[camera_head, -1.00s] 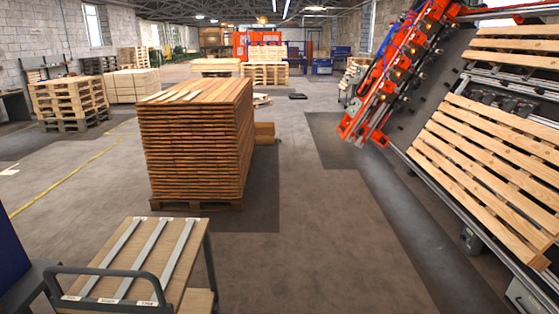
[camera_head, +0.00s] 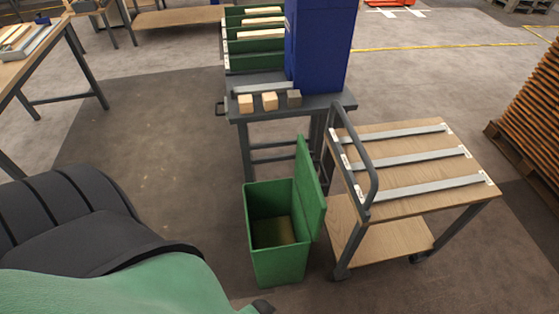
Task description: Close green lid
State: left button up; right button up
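A green bin (camera_head: 277,264) stands on the floor in the lower middle of the head view. Its green lid (camera_head: 310,190) is open and stands upright at the bin's right side, leaning slightly. The inside of the bin shows, with a brownish bottom. Neither of my grippers is in view. A green and black rounded shape at the lower left, perhaps part of my own body, comes near the bin's left side.
A wooden-topped cart (camera_head: 405,155) with metal strips stands right of the bin, its handle close to the lid. Behind is a grey table (camera_head: 262,112) with small blocks, a blue box (camera_head: 318,45) and green racks (camera_head: 252,55). Floor left of the bin is clear.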

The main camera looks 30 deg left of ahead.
aim_at(314, 204)
jog(key=i+l+u, duration=0.15)
jog(key=l+u, duration=0.3)
jog(key=i+l+u, duration=0.1)
jog(key=l+u, duration=1.3)
jog(key=k+l, duration=0.05)
jog(key=l, duration=0.05)
